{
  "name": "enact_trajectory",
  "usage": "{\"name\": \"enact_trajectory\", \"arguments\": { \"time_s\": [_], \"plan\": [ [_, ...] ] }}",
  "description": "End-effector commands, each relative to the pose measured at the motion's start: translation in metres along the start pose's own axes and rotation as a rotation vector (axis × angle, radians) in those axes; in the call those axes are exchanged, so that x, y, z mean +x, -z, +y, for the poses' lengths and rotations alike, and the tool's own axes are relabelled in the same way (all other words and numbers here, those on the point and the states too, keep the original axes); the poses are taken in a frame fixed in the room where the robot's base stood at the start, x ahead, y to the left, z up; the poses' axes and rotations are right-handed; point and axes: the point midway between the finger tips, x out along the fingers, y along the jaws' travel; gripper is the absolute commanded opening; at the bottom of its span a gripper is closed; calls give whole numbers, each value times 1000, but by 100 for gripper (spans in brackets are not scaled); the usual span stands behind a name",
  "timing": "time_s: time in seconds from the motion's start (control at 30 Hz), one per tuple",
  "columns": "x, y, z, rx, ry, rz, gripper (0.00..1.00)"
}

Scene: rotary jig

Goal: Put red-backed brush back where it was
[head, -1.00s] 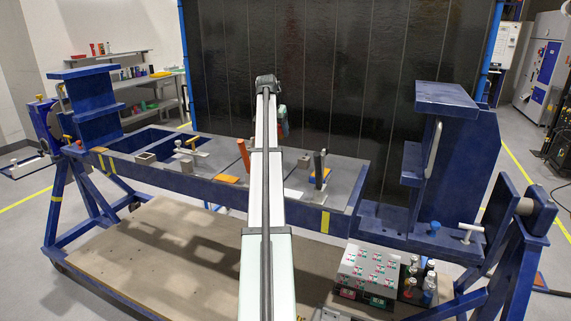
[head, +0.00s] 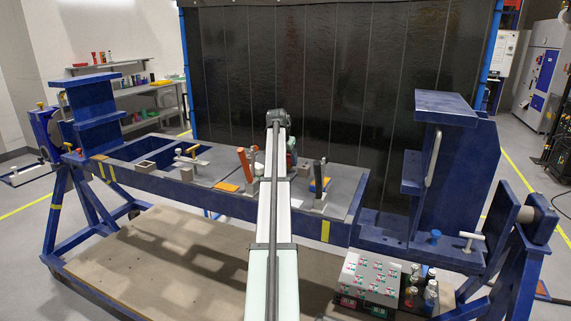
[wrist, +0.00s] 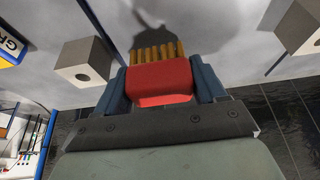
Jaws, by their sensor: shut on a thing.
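The red-backed brush (wrist: 160,82) is in my gripper (wrist: 164,86) in the wrist view. Its red back sits between the two blue fingers, and its tan bristles point away from the gripper over a grey surface. A dark shadow lies on that surface beyond the bristles. I cannot tell whether the bristles touch the surface. In the head view my arm covers most of the gripper and the brush, over the middle-right of the jig's table (head: 345,180).
In the wrist view, grey blocks with holes stand to the left (wrist: 86,62) and right (wrist: 300,25) of the brush. A control box (head: 370,276) stands at the front right.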

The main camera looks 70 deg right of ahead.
Motion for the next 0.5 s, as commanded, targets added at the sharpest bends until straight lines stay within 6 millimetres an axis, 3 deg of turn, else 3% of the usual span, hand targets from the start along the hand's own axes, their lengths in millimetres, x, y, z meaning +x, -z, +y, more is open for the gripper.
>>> {"name": "enact_trajectory", "arguments": {
  "time_s": [0.13,0.5],
  "plan": [
    [15,-7,0,0,0,1,46],
    [17,-7,0,0,0,1,46]
  ]
}}
